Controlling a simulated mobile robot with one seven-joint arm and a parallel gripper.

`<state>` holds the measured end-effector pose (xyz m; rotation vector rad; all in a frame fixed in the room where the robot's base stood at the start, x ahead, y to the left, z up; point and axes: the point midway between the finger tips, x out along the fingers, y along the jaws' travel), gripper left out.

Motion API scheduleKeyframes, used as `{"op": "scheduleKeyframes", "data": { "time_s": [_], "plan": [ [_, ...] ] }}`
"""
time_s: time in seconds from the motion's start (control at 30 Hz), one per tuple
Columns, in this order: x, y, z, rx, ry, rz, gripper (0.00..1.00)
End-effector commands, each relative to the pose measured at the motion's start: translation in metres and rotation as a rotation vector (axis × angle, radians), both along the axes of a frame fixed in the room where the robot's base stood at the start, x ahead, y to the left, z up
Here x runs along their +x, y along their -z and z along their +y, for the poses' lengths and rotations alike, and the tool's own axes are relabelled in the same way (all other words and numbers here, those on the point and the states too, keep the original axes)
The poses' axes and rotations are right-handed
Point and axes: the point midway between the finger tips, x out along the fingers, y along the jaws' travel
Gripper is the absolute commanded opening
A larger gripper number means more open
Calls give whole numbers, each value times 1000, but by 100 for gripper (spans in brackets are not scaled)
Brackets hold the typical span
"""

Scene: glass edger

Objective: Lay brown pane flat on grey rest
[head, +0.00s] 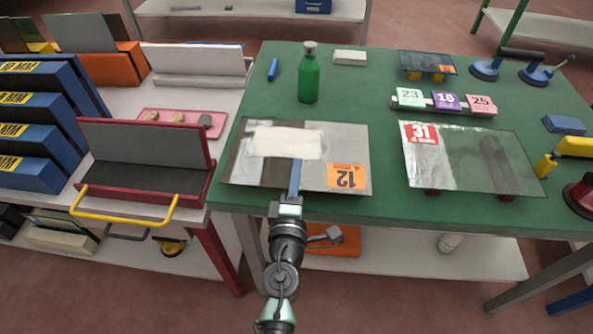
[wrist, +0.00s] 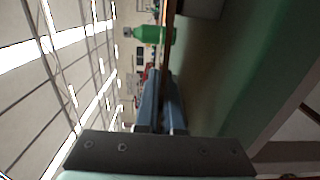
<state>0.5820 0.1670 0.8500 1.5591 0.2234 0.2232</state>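The brown pane, a tinted reflective sheet (head: 238,165) with an orange 12 label, lies roughly level over the front left of the green table in the head view. My gripper (head: 295,180) is at its front edge, one blue finger lying over it. In the wrist view the pane shows edge-on as a thin brown strip (wrist: 168,50) between my closed-in fingers (wrist: 160,100), above the green table top. What lies under the pane is hidden. I cannot clearly pick out the grey rest; a pale grey block (wrist: 200,8) shows near the pane in the wrist view.
A clear pane with a red 31 label (head: 465,160) lies to the right on dark red feet. A green bottle (head: 309,78) stands behind the brown pane. A dark red stand with grey faces (head: 145,145) and yellow handle is left. Number cards (head: 445,101) stand behind.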

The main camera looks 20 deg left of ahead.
Motion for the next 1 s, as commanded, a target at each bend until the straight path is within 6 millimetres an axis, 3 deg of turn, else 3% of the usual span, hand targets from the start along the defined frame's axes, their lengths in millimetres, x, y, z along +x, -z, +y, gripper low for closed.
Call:
{"op": "scheduleKeyframes", "data": {
  "time_s": [0.5,0.53,0.7,1.0],
  "plan": [
    [1,5,0,2,0,-6,0],
    [1,4,0,1,0,-5,10],
    [0,5,0,1,0,-3,40],
    [-1,9,0,-1,0,4,40]
  ]
}}
